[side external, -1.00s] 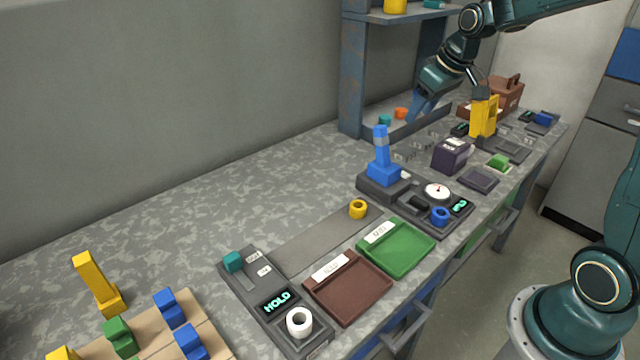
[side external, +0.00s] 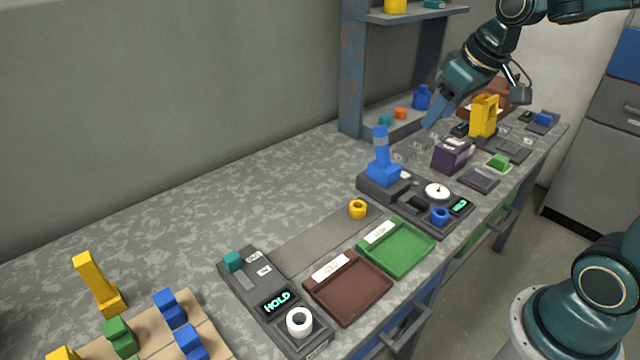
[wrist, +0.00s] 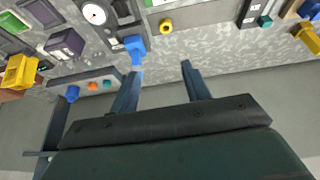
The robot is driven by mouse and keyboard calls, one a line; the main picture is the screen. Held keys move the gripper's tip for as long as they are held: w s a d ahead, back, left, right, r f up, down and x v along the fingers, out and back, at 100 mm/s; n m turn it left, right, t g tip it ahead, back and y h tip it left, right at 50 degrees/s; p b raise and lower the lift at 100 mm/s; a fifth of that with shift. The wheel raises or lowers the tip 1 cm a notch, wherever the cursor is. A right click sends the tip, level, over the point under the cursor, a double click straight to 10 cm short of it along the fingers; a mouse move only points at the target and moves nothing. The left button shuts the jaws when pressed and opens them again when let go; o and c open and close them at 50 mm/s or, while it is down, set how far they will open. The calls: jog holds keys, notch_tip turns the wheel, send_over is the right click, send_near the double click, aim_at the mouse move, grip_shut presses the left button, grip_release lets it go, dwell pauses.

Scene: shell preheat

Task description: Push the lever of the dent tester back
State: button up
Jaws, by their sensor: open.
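A dark grey tester with a round white dial (side external: 437,191) stands near the middle of the bench. Its blue lever (side external: 381,150) stands roughly upright on a blue block at the wall side of the unit. In the wrist view the lever (wrist: 134,46) lies just beyond the left fingertip; I cannot tell if they touch there, but the side view shows a gap. My gripper (side external: 434,118) is in the air to the right of and above the lever, pointing down. In the wrist view my gripper (wrist: 160,70) has its fingers apart with nothing between them.
A dark purple box (side external: 451,157) and a yellow stand (side external: 484,116) are to the right of the tester. A shelf post (side external: 351,80) rises behind it. Green (side external: 408,258) and brown (side external: 358,298) trays lie in front. The bench left of the tester is mostly clear.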

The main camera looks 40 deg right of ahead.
jog(key=shift+s+a+r, duration=0.2)
jog(key=shift+s+a, duration=0.25)
jog(key=shift+s, duration=0.25)
jog(key=shift+w+d, duration=0.1)
jog(key=shift+w, duration=0.05)
jog(key=c, duration=1)
jog(key=shift+w+d+f+n, duration=0.1)
jog(key=shift+w+d+n, duration=0.3)
jog(key=shift+n, duration=0.3)
grip_shut()
jog(key=w+d+f+n+g, duration=0.2)
jog(key=w+d+f+n, duration=0.3)
jog(key=w+d+n, duration=0.5)
jog(key=d+n, duration=0.1)
jog(key=n, duration=0.5)
jog(key=shift+w+f, duration=0.15)
jog(key=shift+w, duration=0.25)
